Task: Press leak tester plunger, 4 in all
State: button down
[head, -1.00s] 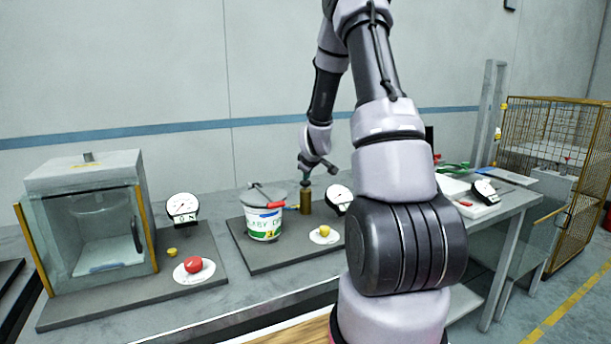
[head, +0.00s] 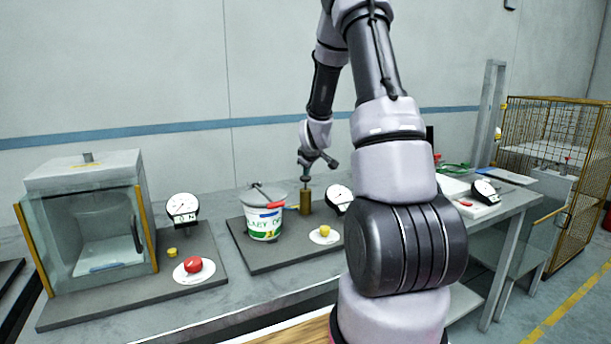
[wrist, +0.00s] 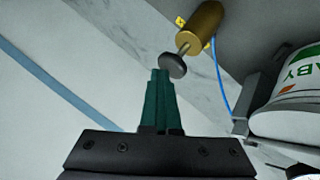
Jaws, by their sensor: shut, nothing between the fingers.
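The leak tester plunger is a brass cylinder (head: 305,203) standing upright on a dark base plate (head: 240,250), beside a white bucket (head: 263,226). A thin stem with a dark round knob (wrist: 173,66) projects from the cylinder (wrist: 200,27) in the wrist view. My gripper (head: 305,172) is above the knob, pointing down. In the wrist view its green fingers (wrist: 160,72) are shut together and empty, with their tips right by the knob. I cannot tell whether they touch it.
A dial gauge (head: 339,199) and a yellow button (head: 325,232) are near the plunger. At left are a clear-fronted chamber (head: 90,230), another gauge (head: 182,208) and a red button (head: 193,265). A wire cage (head: 550,150) stands at far right.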

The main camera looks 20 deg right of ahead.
jog(key=shift+r, duration=1.2)
jog(key=shift+r, duration=2.55)
notch_tip(320, 180, up, 4)
jog(key=n+t+y, duration=0.1)
jog(key=n+y, duration=0.2)
jog(key=n, duration=1.6)
send_over(307, 178)
jog(key=w, duration=0.2)
jog(key=s+n, duration=0.1)
jog(key=n, duration=0.2)
jog(key=shift+s+f+n+g+y, duration=0.15)
jog(key=shift+s+n+g+y, duration=0.15)
jog(key=shift+s+n+y, duration=0.1)
